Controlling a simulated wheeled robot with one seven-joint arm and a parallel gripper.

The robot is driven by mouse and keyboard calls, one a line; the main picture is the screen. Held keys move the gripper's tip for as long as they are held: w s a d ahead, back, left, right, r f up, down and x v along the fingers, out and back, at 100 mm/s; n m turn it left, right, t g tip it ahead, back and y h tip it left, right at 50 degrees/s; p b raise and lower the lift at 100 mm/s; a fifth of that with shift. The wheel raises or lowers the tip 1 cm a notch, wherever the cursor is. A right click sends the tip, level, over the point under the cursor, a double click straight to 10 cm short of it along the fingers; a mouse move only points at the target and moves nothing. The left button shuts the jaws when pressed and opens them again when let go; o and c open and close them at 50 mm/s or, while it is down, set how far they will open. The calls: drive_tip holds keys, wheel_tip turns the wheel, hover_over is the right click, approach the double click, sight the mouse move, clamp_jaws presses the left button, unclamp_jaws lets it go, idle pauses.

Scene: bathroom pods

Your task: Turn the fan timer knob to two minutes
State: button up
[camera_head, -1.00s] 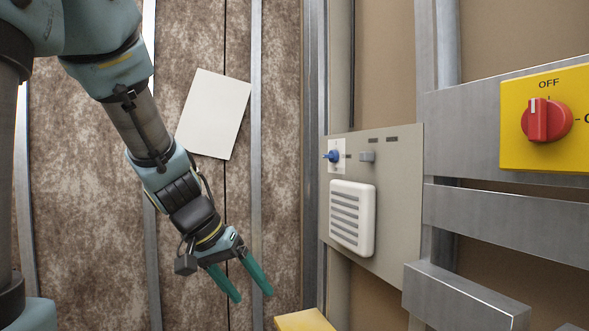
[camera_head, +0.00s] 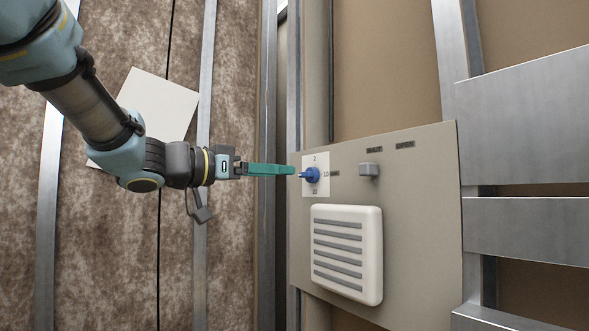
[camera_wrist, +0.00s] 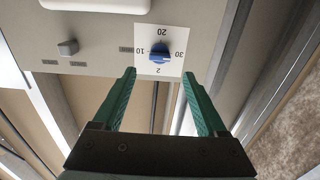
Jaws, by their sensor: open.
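The fan timer knob (camera_head: 311,174) is small and blue, on a white dial plate (camera_head: 317,160) at the upper left of a grey panel. In the wrist view the knob (camera_wrist: 159,52) sits amid the marks 2, 10, 20 and 30; I cannot tell exactly which mark it points at. My gripper (camera_head: 290,169) reaches in from the left with its teal fingertips close to the knob. In the wrist view the two fingers (camera_wrist: 165,75) are apart, with the knob beyond and between their tips. I see no contact with the knob.
A small grey switch (camera_head: 369,169) is right of the dial. A white slatted vent (camera_head: 346,253) lies below it on the grey panel (camera_head: 420,220). Metal rails (camera_head: 530,230) stand at the right. A blank white sheet (camera_head: 158,105) hangs behind my arm.

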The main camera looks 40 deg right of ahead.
sight(303, 173)
drive_tip(key=d+p, duration=0.1)
drive_tip(key=d, duration=0.2)
drive_tip(key=d+p, duration=0.1)
drive_tip(key=d, duration=0.2)
drive_tip(key=shift+s+d, duration=0.2)
drive_tip(key=shift+d, duration=0.1)
clamp_jaws()
